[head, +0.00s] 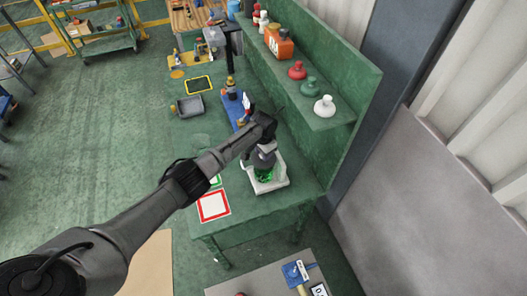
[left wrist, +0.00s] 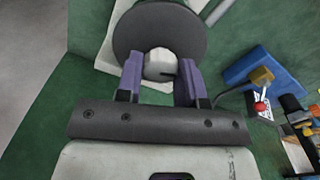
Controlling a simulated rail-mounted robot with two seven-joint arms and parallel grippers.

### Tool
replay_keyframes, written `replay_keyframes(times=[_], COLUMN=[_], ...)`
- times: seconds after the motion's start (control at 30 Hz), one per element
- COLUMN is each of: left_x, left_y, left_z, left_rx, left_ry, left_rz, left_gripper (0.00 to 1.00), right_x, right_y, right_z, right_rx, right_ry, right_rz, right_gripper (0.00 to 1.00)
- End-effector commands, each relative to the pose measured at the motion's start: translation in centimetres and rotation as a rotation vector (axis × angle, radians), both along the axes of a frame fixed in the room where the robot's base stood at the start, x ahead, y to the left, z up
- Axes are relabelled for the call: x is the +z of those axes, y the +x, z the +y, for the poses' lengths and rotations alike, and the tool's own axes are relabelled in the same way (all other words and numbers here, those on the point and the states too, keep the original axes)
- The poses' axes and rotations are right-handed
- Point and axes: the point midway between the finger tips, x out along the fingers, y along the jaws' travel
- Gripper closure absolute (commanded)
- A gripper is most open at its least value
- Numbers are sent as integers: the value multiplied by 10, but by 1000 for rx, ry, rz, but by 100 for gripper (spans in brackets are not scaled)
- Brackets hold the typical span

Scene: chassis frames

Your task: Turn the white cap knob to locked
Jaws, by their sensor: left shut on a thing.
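In the head view my left gripper (head: 264,150) reaches down over the device with a white base (head: 270,186) and a green part, near the bench's front end. There the arm and gripper hide the knob. My right gripper is not in view.
The green bench (head: 245,208) has a raised shelf on the right with white (head: 324,106), green and red flasks. Beside the device lie a red-framed card (head: 213,205) and a green-framed card. Farther back are a blue block (head: 234,106), a grey tray (head: 189,106) and a yellow-framed panel (head: 198,85).

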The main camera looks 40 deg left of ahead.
Motion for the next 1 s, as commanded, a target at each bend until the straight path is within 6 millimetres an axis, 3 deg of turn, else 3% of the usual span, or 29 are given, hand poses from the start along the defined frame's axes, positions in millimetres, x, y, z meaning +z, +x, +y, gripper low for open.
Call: replay_keyframes(times=[0.5,1.0], left_x=[0,0], left_y=[0,0], left_z=[0,0], left_rx=[-305,-360], left_ry=[0,0], left_rz=[-1,-1], left_gripper=[89,89], right_x=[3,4], right_y=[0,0], right_z=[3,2], right_rx=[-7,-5], right_ry=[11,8], right_rz=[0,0], right_gripper=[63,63])
